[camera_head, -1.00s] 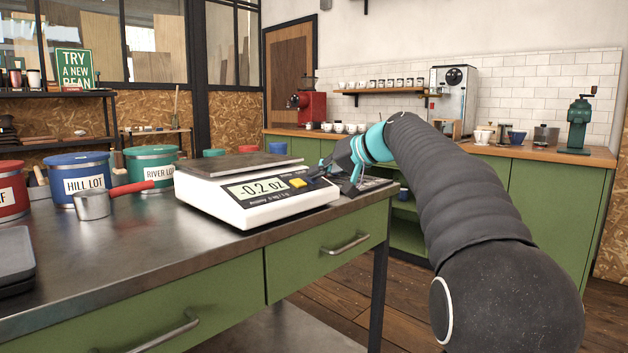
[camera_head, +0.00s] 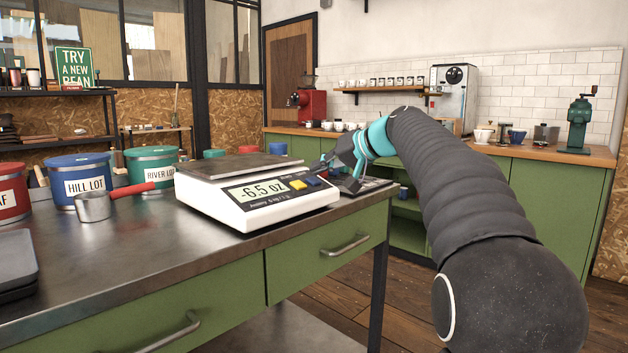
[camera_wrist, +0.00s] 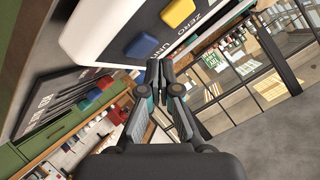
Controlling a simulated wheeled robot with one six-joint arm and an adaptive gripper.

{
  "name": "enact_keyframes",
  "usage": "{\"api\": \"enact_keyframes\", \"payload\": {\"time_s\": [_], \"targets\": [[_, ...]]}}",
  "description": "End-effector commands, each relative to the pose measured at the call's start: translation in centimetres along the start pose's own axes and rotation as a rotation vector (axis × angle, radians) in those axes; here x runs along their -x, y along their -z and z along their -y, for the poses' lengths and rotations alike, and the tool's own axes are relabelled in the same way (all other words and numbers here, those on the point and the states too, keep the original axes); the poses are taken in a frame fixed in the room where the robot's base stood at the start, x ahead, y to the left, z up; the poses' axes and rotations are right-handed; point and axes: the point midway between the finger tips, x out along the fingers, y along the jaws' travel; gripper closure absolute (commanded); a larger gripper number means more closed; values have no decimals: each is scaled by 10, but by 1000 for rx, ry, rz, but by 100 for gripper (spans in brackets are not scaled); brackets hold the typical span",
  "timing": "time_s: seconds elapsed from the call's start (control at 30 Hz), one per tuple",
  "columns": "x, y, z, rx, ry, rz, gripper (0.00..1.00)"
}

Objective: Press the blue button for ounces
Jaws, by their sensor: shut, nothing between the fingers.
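The white scale (camera_head: 262,199) stands on the steel table with a bare dark weighing plate (camera_head: 238,165). Its display (camera_head: 258,190) reads -6.5 oz. The yellow button (camera_head: 298,184) and the blue button (camera_head: 312,181) sit right of the display. The wrist view also shows the blue button (camera_wrist: 140,45) with the yellow button beside it. My gripper (camera_head: 328,168) is beside the scale's right end, close to the blue button. In the wrist view my gripper (camera_wrist: 159,68) is shut and empty, with its tips just below the blue button and apart from it.
A red-handled metal scoop (camera_head: 95,206) and red, blue and green canisters stand left of the scale, including the blue Hill Lot canister (camera_head: 80,172). A dark tray (camera_head: 15,260) lies at the table's left. The steel tabletop (camera_head: 130,245) in front of the scale is clear.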

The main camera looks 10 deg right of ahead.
Motion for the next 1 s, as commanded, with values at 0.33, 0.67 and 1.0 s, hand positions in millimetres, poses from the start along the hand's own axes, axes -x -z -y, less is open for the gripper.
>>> {"api": "enact_keyframes", "payload": {"time_s": [0.33, 0.67, 1.0], "targets": [[13, 11, 11, 1, 0, 0, 100], [32, 25, 24, 0, 0, -1, 100], [35, 25, 25, 0, 0, 0, 100]]}}
